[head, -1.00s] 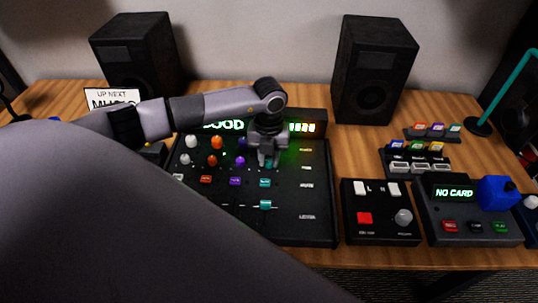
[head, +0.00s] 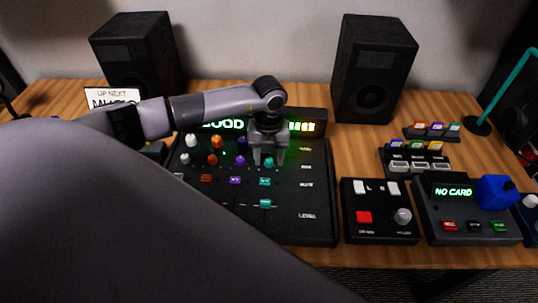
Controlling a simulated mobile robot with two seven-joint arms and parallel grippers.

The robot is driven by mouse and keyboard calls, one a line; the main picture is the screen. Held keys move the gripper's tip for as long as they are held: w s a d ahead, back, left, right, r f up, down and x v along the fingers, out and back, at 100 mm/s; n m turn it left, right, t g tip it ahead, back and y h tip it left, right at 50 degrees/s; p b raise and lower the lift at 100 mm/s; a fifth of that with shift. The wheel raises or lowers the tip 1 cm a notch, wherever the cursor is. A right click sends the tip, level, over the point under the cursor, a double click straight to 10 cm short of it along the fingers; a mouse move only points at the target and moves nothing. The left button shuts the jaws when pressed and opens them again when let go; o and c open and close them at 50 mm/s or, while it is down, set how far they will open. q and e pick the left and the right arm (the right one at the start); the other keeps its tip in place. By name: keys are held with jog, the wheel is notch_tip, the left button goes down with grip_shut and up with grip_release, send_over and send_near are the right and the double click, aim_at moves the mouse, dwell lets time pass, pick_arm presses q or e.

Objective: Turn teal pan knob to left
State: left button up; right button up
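The black mixer panel (head: 318,190) lies in the middle of the desk, with columns of white, orange, purple and teal controls. The teal pan knob (head: 268,162) is in the right column, small and partly hidden by my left gripper. My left gripper (head: 269,160) points down over that column. Its two fingers are apart, one on each side of the knob; I cannot tell whether they touch it. Below are a teal button (head: 265,181) and a teal slider cap (head: 265,203). The knob's pointing direction is too small to read. My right gripper is not in view.
Purple knobs (head: 241,160) sit close left of the gripper. A black speaker (head: 373,70) stands behind right. A box with a red button (head: 364,217) and a "NO CARD" box (head: 453,192) are at right. My large grey arm part covers the lower left.

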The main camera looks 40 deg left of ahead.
aim_at(269, 160)
pick_arm(q)
jog(key=shift+r+b, duration=0.3)
jog(key=shift+r, duration=3.3)
jog(key=shift+s, duration=0.1)
